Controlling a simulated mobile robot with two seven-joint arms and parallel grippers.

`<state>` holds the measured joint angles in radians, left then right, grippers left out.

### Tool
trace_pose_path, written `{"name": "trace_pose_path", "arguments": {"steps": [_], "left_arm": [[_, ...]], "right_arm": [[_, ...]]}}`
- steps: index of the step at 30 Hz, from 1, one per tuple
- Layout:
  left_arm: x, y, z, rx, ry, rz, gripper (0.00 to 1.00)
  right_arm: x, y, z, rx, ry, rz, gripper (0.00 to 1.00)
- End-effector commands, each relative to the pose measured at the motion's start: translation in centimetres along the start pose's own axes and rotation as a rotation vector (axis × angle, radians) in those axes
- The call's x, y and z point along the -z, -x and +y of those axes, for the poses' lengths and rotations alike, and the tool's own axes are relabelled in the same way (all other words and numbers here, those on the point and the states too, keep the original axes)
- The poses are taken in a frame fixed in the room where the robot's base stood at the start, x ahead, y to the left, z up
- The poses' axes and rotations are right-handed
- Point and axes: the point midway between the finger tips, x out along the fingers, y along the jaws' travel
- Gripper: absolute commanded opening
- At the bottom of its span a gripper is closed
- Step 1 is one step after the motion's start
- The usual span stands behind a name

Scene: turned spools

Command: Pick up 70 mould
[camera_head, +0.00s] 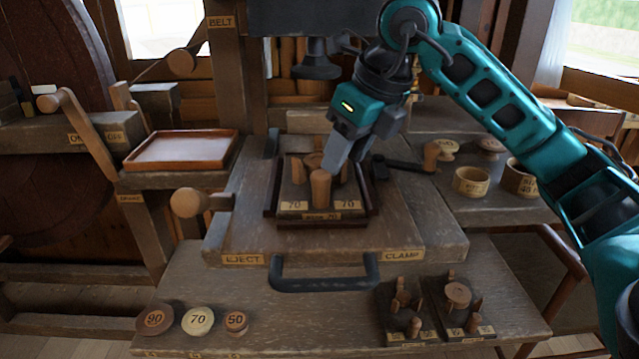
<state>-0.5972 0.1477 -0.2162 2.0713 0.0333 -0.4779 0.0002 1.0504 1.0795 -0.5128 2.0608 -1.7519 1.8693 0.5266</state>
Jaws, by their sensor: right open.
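The 70 mould (292,205) sits in the dark-edged frame at the centre of the press bed, with "70" labels on its front corners. Wooden pegs stand up from it, the front one (320,188) tallest in view. My right gripper (336,160) reaches down from the upper right, with its fingers over the mould close behind the front peg. It is open; whether the fingers touch a peg I cannot tell. The fingers partly hide the mould's back pegs. My left gripper is not in view.
Two smaller moulds (400,328) stand at the front right. Round discs marked 90, 70 (197,321) and 50 lie at the front left. A red-brown tray (182,150) is at left. A dark handle (325,280) crosses the bed's front. Wooden rings (470,181) stand at right.

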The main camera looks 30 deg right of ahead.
Motion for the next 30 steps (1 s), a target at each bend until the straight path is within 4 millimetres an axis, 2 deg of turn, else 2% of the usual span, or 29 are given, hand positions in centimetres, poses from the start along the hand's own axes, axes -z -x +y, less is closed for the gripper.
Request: {"name": "trace_pose_path", "arguments": {"steps": [1, 4, 11, 25, 30], "left_arm": [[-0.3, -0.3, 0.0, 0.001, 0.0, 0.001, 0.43], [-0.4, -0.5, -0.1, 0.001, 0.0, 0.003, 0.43], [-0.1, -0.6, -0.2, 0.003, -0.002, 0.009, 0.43], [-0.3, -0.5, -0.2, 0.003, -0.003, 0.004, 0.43], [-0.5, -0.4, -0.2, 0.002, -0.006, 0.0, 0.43]], "right_arm": [[0.2, -1.1, 0.0, 0.0, 0.0, 0.003, 0.46], [0.1, -2.2, 0.0, 0.0, 0.0, 0.002, 0.46], [0.0, -2.3, 0.0, 0.001, 0.0, 0.0, 0.46], [0.0, -2.3, 0.0, 0.0, 0.0, -0.001, 0.01], [0.0, -2.3, 0.0, 0.0, 0.0, -0.001, 0.0]]}}
